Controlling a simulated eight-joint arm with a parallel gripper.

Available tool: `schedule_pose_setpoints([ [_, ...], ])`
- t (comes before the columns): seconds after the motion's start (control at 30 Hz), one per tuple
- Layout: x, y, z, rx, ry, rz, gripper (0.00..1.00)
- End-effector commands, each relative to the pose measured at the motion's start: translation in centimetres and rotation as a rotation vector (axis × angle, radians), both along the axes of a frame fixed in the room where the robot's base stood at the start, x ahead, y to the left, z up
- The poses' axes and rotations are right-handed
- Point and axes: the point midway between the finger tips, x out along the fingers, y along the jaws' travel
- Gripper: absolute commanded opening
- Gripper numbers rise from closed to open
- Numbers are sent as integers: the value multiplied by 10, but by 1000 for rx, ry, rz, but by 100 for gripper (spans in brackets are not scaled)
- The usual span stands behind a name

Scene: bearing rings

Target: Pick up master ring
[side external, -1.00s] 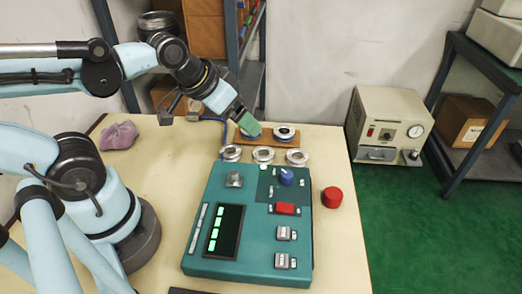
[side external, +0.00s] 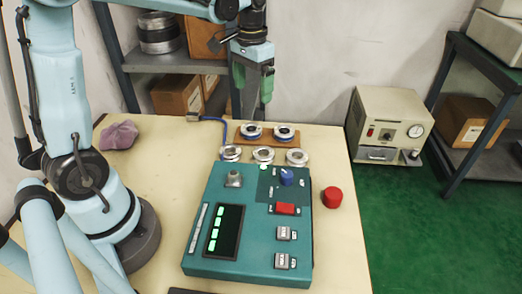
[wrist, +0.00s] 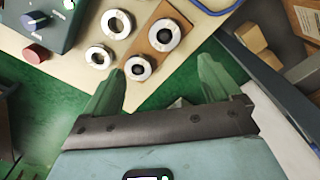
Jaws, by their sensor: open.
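Two metal rings with dark centres sit on a brown wooden board (side external: 268,141) at the back of the table, the left one (side external: 252,131) and the right one (side external: 284,132). In the wrist view they show as the upper ring (wrist: 164,35) and the lower ring (wrist: 138,68). Three more silver rings lie in a row in front, left (side external: 230,153), middle (side external: 263,155) and right (side external: 297,157). I cannot tell which is the master ring. My gripper (side external: 254,98) points down, open and empty, apart from the rings and above the board area.
A teal control box (side external: 250,225) fills the front middle of the table, with a red knob (side external: 332,197) to its right. A pink cloth (side external: 118,135) lies at left. A blue cable (side external: 217,122) runs left of the board. Shelving stands behind.

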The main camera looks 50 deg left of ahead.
Motion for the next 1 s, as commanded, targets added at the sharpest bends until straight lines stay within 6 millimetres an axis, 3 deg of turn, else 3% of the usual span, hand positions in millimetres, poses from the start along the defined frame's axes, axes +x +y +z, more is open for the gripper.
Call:
schedule_pose_setpoints([
  [0.43,1,2,-56,-1,6,1,91],
  [0.77,0,4,-77,-1,5,1,91],
  [1.0,-1,10,-109,-1,5,0,91],
])
